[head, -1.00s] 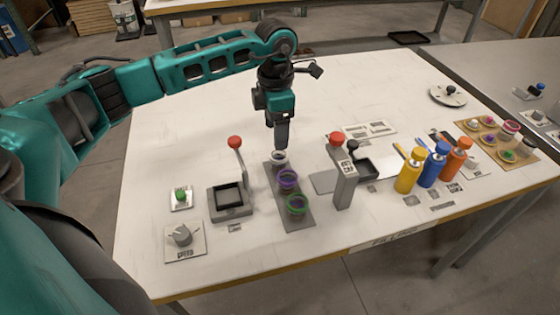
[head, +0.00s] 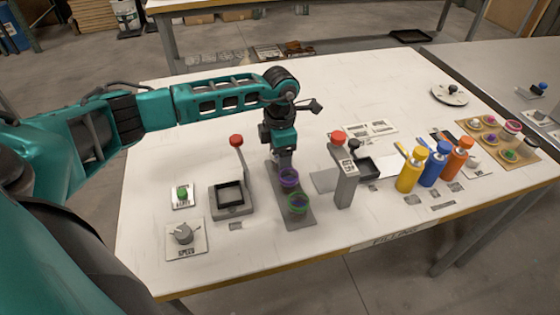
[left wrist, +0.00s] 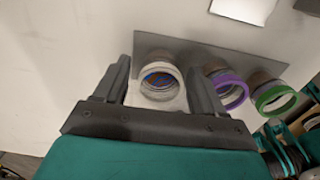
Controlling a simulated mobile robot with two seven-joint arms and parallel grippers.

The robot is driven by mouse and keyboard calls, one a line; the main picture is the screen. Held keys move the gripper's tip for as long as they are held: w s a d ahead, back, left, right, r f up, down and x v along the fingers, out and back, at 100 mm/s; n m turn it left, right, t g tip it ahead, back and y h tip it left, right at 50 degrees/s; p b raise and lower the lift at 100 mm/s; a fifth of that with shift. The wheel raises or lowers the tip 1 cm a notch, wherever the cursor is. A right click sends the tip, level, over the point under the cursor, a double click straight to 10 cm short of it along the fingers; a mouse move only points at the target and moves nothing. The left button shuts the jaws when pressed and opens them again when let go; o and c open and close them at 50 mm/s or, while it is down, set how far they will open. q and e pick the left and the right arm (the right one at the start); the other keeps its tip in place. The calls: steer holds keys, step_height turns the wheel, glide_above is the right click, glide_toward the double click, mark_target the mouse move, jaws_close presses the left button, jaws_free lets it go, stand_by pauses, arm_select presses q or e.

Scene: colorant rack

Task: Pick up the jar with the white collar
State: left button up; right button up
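The jar with the white collar (left wrist: 160,82) stands in the left wrist view at one end of a grey strip-shaped holder (left wrist: 150,40). My left gripper (head: 283,160) points down over that jar in the head view and mostly hides it. In the left wrist view my left gripper (left wrist: 160,72) is open, with one finger on each side of the white-collared jar. I cannot tell whether the fingers touch it. A jar with a purple collar (head: 289,177) and one with a green collar (head: 297,203) stand in line on the same holder. My right gripper is not in view.
A grey device with a red-knobbed lever (head: 237,141) stands left of the holder. A grey post with a red knob (head: 339,138) stands right of it. Yellow (head: 408,176), blue and orange bottles stand further right. The table (head: 200,110) behind is largely clear.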

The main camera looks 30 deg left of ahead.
arm_select(q)
steer(key=c, duration=1)
steer(key=shift+r, duration=0.25)
